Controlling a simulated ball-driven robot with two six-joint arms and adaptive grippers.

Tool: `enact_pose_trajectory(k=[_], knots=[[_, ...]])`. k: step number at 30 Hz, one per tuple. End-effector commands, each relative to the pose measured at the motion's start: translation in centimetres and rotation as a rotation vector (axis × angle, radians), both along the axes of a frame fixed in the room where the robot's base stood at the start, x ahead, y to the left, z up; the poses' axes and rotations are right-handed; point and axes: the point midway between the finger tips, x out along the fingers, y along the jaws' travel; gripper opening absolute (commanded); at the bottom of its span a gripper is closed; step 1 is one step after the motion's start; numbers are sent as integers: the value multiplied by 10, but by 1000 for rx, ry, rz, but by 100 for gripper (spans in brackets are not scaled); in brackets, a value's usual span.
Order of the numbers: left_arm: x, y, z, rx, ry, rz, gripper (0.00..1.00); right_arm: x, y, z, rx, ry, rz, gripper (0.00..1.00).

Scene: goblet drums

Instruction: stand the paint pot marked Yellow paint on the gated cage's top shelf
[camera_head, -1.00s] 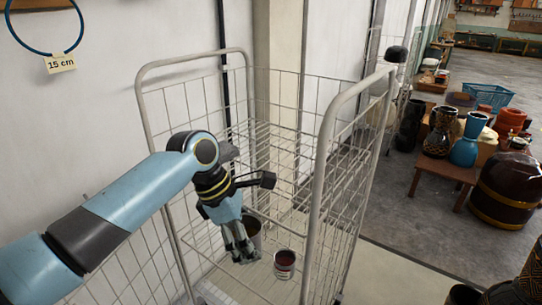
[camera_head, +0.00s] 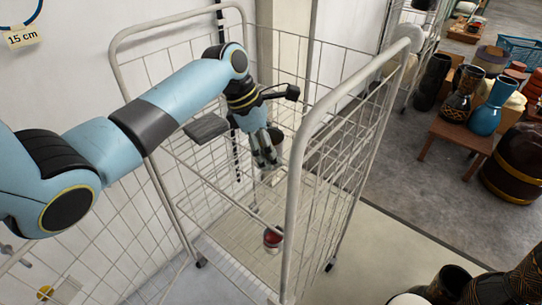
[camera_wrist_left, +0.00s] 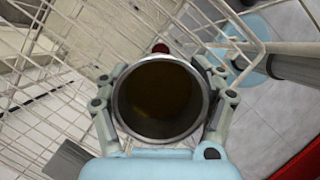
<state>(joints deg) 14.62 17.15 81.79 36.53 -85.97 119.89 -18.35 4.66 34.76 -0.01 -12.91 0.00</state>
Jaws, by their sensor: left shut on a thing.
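My left gripper (camera_head: 264,157) is shut on a paint pot and holds it inside the gated cage (camera_head: 294,160). In the left wrist view the pot (camera_wrist_left: 160,98) is a round open metal can with a dark, dull yellow inside, between the two fingers (camera_wrist_left: 162,110). Its label is out of sight. In the head view the fingers hide most of it. The cage has grey tube posts, wire mesh sides and wire shelves. I cannot tell whether the held pot touches a shelf. My right gripper is out of view.
A pot with red contents (camera_head: 272,240) stands low in the cage, below my gripper. A tall tube post stands just right of the gripper. Drums and vases (camera_head: 487,108) on a low wooden table (camera_head: 455,140) are at the right. A white wall is behind.

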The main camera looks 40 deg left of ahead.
Motion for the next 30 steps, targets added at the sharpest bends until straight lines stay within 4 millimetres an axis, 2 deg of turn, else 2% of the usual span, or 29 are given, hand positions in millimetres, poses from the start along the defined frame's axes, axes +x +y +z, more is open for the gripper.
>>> enact_pose_trajectory(k=[3, 6, 10, 14, 18, 19, 25, 30], knots=[[-1, 0, -18, -1, 3, 1, 26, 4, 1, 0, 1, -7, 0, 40], [0, 0, -31, -1, 1, 1, 26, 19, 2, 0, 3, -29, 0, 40], [0, 0, -37, 1, -1, -1, 26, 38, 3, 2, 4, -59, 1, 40], [0, 0, -36, 1, -1, -1, 26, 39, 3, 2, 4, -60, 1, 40], [0, 0, -38, 0, -1, 0, 26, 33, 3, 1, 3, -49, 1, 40], [0, 0, -38, 0, -1, 0, 71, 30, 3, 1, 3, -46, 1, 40], [0, 0, -38, 0, 0, 0, 97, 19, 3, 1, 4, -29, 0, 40], [0, 0, -38, 1, 1, 0, 98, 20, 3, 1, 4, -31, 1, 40]])
